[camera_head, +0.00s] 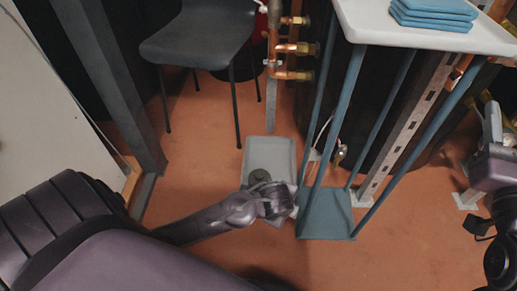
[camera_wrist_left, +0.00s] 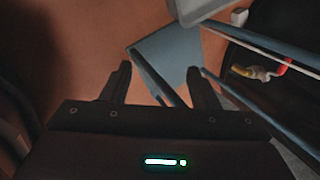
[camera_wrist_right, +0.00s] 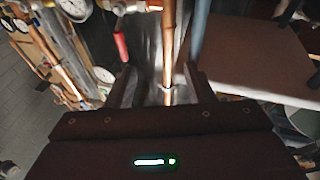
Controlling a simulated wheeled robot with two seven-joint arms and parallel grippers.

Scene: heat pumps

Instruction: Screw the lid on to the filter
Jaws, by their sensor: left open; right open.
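A small brass fitting (camera_head: 340,153) shows behind the blue frame legs, and a brass piece with a red part (camera_wrist_left: 258,73) shows at the right in the left wrist view. I cannot tell whether either is the filter. My left gripper (camera_wrist_left: 163,78) is open and empty, low beside the tray, with a blue leg in view between its fingers. My right gripper (camera_wrist_right: 157,84) is open, with a copper pipe in view beyond its fingers.
A blue-legged stand with a white top (camera_head: 430,35) carries folded blue cloths (camera_head: 432,12). Its blue base plate (camera_head: 327,218) is near my left gripper. A dark chair (camera_head: 200,38) stands at the back left. Copper pipes (camera_head: 292,48) rise behind. Open orange floor (camera_head: 400,245) lies in front.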

